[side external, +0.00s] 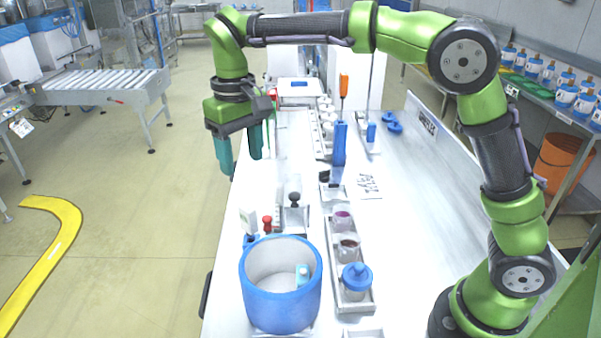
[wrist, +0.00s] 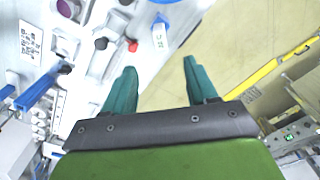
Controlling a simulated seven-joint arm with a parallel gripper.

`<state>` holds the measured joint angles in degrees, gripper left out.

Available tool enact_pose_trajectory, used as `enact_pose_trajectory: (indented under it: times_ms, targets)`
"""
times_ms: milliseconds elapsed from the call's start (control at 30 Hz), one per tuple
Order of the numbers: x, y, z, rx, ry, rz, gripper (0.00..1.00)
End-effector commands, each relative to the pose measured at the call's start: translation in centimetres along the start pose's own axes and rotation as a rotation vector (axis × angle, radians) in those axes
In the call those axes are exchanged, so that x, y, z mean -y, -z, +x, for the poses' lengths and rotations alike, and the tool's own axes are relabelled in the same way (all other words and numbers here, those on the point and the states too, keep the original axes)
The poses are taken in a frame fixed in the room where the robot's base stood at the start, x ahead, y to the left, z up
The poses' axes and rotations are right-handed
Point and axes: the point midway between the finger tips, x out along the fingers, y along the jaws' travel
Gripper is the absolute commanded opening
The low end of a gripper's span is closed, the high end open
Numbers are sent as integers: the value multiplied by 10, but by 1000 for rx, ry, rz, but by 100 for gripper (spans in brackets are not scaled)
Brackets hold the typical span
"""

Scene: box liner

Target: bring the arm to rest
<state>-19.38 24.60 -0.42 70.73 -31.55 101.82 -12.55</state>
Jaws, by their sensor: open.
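My gripper (side external: 239,156) hangs at the left edge of the white table (side external: 395,235) in the side view, raised above table level. Its two teal fingers point down and are spread apart with nothing between them. In the wrist view my gripper (wrist: 158,78) is also open and empty, with bare floor and the table's edge beyond the fingers. My green and black arm arches over the table from the right.
A large blue tub (side external: 281,305) with a small teal-capped item inside stands at the table's front. Jars in a tray (side external: 365,303), a red-topped stamp (side external: 267,226) and a blue holder (side external: 339,150) stand nearby. The table's right side is mostly clear.

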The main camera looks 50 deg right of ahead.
Motion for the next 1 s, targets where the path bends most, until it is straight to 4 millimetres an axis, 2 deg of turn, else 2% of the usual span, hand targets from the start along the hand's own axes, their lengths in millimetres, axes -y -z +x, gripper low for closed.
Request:
enact_pose_trajectory:
  times_ms: [67, 133, 267, 533, 800, 1000]
  targets:
    - [0, 4, 2, -19, 1, -4, 57]
    - [0, 1, 17, -16, 5, -13, 57]
    - [-12, -20, 20, -61, 43, -5, 57]
    - [-62, -95, 8, -249, 171, 111, 57]
    - [-101, -173, 16, -455, 263, 264, 57]
    - [-115, -203, 19, -544, 286, 328, 57]
